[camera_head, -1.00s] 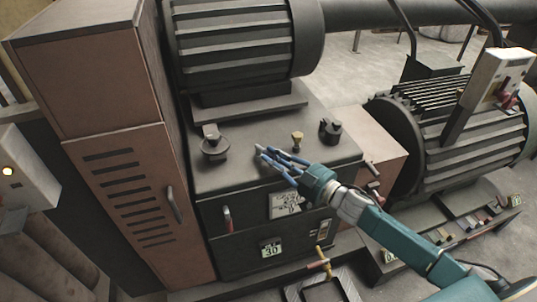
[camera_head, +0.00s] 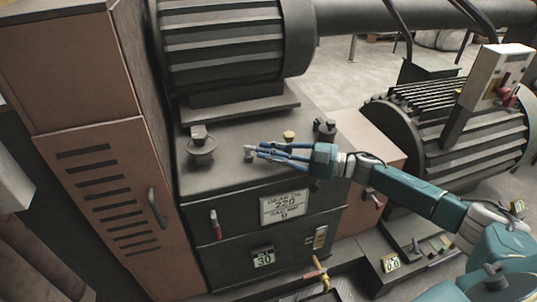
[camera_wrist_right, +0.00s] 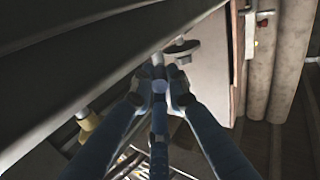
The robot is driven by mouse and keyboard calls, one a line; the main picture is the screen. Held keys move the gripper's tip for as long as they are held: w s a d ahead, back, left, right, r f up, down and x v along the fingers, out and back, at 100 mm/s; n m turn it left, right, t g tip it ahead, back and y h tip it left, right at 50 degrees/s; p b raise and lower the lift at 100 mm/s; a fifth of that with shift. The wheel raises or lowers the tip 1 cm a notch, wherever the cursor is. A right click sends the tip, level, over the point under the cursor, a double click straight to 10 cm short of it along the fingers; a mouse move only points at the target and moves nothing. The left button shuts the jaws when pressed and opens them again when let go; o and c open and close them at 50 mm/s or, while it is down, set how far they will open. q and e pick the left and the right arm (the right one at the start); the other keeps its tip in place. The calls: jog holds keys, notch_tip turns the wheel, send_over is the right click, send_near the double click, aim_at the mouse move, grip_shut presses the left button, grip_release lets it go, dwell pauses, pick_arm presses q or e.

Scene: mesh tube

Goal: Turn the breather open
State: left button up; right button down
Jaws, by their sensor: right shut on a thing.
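My right gripper (camera_head: 254,151) reaches in from the right over the top of the dark gearbox (camera_head: 232,178). Its blue fingers are closed around a small pale grey knob (camera_head: 247,149), which may be the breather. In the right wrist view the fingers (camera_wrist_right: 158,92) meet at the knob (camera_wrist_right: 158,60), and its lower part is hidden by them. A grey capped fitting with a round flange (camera_head: 201,146) stands to the left; it also shows in the wrist view (camera_wrist_right: 181,48). My left gripper is not in view.
A brass fitting (camera_head: 289,136) and a dark cap (camera_head: 326,130) stand behind and right of my fingers. A ribbed motor (camera_head: 235,45) sits at the back. A brown cabinet (camera_head: 105,185) rises on the left. A red-handled lever (camera_head: 215,224) is on the front face.

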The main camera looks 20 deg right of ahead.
jog(key=shift+w+r, duration=0.1)
jog(key=shift+r, duration=0.15)
jog(key=c, duration=1.8)
grip_release()
jog(key=shift+o, duration=0.6)
jog(key=shift+f, duration=0.1)
jog(key=v, duration=1.2)
jog(key=shift+c, duration=0.6)
